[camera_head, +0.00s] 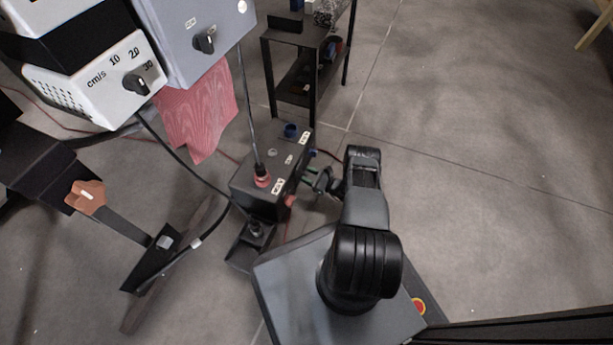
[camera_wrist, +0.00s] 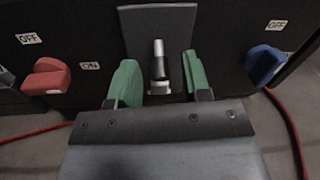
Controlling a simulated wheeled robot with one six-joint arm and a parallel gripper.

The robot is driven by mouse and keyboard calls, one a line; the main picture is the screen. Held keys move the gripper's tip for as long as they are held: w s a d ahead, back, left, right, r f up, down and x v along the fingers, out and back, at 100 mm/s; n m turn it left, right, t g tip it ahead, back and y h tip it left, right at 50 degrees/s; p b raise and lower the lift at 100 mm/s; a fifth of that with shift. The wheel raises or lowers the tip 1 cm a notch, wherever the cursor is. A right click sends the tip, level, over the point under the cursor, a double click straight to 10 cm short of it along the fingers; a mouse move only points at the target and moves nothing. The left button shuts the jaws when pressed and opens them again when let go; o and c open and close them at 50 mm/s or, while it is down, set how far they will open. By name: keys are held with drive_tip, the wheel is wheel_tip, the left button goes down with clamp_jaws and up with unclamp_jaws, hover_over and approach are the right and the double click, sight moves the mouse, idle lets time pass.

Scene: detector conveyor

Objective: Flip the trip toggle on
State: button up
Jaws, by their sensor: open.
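A metal toggle lever (camera_wrist: 158,62) stands upright on a grey plate (camera_wrist: 158,20) in the middle of the wrist view. No label shows on it, and I cannot tell its on or off side. My gripper (camera_wrist: 160,80) is open, with one green fingertip on each side of the lever. A gap shows on the left; the right finger is close, and contact is unclear. In the head view my gripper (camera_head: 318,180) is at the right side of a dark control box (camera_head: 270,165); the toggle is hidden there.
A red switch (camera_wrist: 46,78) with OFF and ON labels is left of the toggle. A blue switch (camera_wrist: 265,65) with an OFF label is at right. A black shelf (camera_head: 290,75) stands behind the box. Open floor (camera_head: 480,130) lies to the right.

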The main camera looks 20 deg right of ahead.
drive_tip(key=shift+w+a, duration=0.25)
drive_tip(key=shift+w, duration=0.05)
clamp_jaws()
idle(0.4)
